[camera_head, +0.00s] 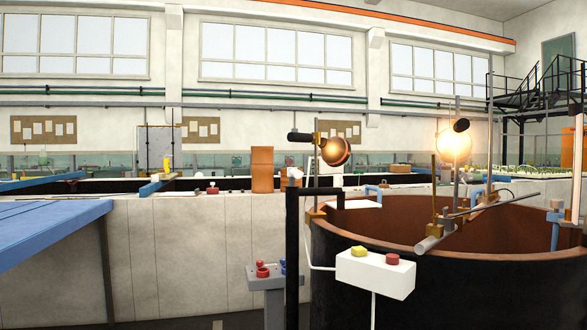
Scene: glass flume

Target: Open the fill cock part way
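No part that I can name for sure as the fill cock shows. A grey pedestal (268,283) stands in front of the tank's left side, with a red knob-like fitting (262,270) on top and a blue one (283,267) beside it. The blue one is partly hidden by a black upright post (292,240). Whether either fitting is the cock, and how it is turned, I cannot tell. A large dark round tank (430,285) with a rusty inside fills the right. Neither of my grippers is in view.
A white box (375,273) with a yellow and a red button stands before the tank. Two lamps, one dim (335,151) and one bright (454,144), hang above the rim. A blue bench top (45,235) juts in at left. A long pale wall (180,250) runs behind.

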